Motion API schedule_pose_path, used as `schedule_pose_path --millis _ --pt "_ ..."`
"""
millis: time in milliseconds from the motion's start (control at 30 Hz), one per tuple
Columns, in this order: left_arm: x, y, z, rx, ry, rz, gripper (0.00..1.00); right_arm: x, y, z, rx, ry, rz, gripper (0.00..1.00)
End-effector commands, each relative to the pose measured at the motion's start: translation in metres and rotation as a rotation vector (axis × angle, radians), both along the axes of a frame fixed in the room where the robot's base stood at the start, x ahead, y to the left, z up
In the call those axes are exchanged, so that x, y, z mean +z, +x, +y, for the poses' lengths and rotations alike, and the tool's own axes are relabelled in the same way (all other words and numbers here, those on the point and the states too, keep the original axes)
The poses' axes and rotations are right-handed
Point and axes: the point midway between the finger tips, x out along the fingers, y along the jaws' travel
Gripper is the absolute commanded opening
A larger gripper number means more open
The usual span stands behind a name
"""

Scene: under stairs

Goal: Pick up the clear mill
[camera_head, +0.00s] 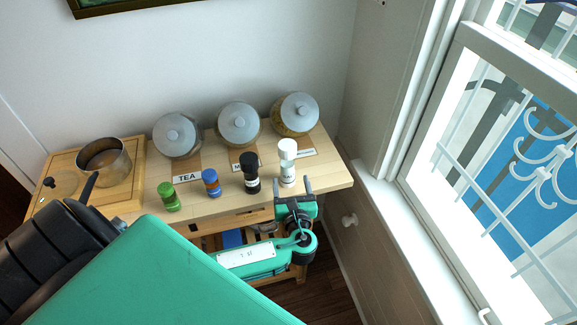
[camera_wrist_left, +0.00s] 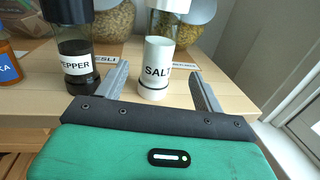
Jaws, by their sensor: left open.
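The clear mill (camera_head: 288,165) has a white cap and stands upright near the front edge of the wooden table. In the left wrist view the clear mill (camera_wrist_left: 156,72) shows its white SALT label; its top is cut off. My left gripper (camera_head: 292,184) is open at the table's front edge, just in front of the mill. In the left wrist view the fingers of my left gripper (camera_wrist_left: 159,80) point toward the mill, one to each side of it in the picture, and do not appear to touch it. My right gripper is not in view.
A black PEPPER mill (camera_head: 250,172) stands close to the left of the clear mill. Blue (camera_head: 211,184) and green (camera_head: 170,196) spice jars are farther left. Lidded glass jars (camera_head: 240,127) line the wall, and a pot (camera_head: 104,160) is at the left. A window (camera_head: 480,170) is at the right.

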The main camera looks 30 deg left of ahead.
Motion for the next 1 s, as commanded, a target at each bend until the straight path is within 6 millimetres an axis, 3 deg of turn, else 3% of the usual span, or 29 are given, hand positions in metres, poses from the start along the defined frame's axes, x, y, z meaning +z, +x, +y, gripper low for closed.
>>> schedule_pose_path --millis 500,800,1000 --pt "0.000 0.039 0.038 0.000 0.000 0.001 0.69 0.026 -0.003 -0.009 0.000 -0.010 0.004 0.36" --pt "-0.003 0.042 0.041 -0.001 -0.003 0.002 0.69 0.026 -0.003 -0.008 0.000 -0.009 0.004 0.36" --pt "-0.003 0.042 0.041 -0.001 -0.002 0.001 0.30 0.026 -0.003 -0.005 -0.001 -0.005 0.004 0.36"
